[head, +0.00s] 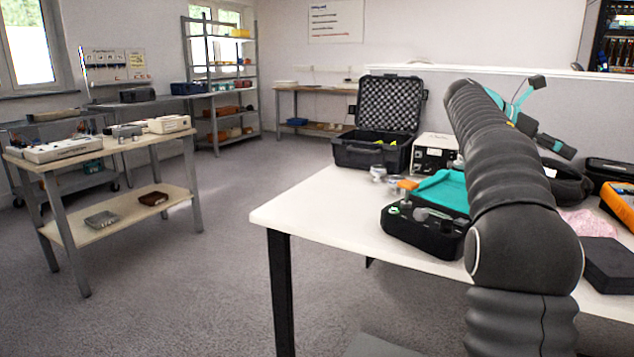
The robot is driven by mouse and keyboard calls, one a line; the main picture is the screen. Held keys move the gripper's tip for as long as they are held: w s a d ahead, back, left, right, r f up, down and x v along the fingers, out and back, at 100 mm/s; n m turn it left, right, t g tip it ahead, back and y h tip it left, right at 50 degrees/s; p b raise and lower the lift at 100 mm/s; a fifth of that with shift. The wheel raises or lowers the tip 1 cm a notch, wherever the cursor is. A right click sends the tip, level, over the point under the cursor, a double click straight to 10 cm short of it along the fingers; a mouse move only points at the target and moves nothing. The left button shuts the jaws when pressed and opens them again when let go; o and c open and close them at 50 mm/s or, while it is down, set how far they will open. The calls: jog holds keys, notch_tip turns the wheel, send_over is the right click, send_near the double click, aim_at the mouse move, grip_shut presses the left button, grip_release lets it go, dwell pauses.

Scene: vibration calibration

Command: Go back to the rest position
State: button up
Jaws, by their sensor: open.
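My gripper (552,114) shows at the upper right, beyond the upper end of my dark grey ribbed arm. Its two fingers, with teal links and dark tips, are spread apart. It is open, and I see nothing held between the fingertips. It appears raised over the back right of the white table (315,212). My arm rises in front of the table and hides part of the tabletop and the base of the gripper.
An open black foam-lined case (372,152), a white instrument box (434,154), a black kit case with teal cloth (425,228), a dark block (608,264) and an orange case (617,205) crowd the table. A workbench (120,150) stands left. Carpeted floor between is clear.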

jog(key=s+a+f+m+t+y, duration=0.3)
jog(key=s+a+f, duration=0.2)
jog(key=a, duration=0.4)
jog(key=s+a+f+m+t+y, duration=0.2)
jog(key=s+a+f+m+y, duration=0.15)
jog(key=s+a, duration=0.45)
jog(key=s+a+f+m+t+y, duration=0.2)
jog(key=s+a+f+m+y, duration=0.4)
jog(key=s+a+f+m, duration=0.4)
jog(key=s+a+f, duration=0.6)
jog(key=a+f, duration=0.3)
jog(key=shift+s+a+y, duration=0.35)
